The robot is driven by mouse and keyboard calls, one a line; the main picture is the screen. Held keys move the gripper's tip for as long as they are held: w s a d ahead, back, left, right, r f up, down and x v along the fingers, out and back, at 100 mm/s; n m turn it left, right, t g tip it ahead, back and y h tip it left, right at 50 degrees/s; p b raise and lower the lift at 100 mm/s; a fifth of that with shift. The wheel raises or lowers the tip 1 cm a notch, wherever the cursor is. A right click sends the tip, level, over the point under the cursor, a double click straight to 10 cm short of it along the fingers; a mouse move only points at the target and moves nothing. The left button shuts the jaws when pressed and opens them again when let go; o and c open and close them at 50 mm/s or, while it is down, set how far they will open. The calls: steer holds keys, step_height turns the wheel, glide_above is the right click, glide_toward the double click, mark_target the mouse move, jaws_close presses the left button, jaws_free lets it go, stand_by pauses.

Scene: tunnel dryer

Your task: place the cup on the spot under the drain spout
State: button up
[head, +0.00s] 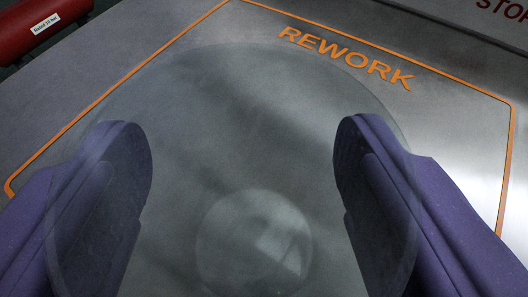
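A clear, see-through cup (240,90) fills the middle of the head view. I look down through its mouth. Its wide round rim shows as a large faint circle cut off by the bottom edge, and its smaller round base (254,243) shows inside that circle. My gripper (243,190) has two purple fingers, one on each side of the cup, with dark pads facing inward. The pads show through the glass, below the rim, and appear shut on the cup's wall. I cannot tell how high the base is above the surface. The drain spout and its spot are not in view.
A grey metal surface (190,25) lies below, with an orange outline marked REWORK (345,57). Part of another dark red word (502,6) shows at the top right. A red cylinder with a white label (22,27) is at the top left. The marked area looks otherwise bare.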

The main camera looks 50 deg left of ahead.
mark_target(252, 245)
steer(key=shift+f+b, duration=0.55)
steer(key=shift+f, duration=0.9)
steer(key=shift+f, duration=0.2)
steer(key=o, duration=1.1)
steer(key=shift+r, duration=0.1)
steer(key=shift+s+d+r, duration=0.1)
steer(key=shift+r, duration=0.1)
steer(key=p+v, duration=0.3)
steer(key=v, duration=0.8)
steer(key=shift+s+d+r, duration=0.15)
steer(key=shift+s+d, duration=0.05)
steer(key=shift+d, duration=0.1)
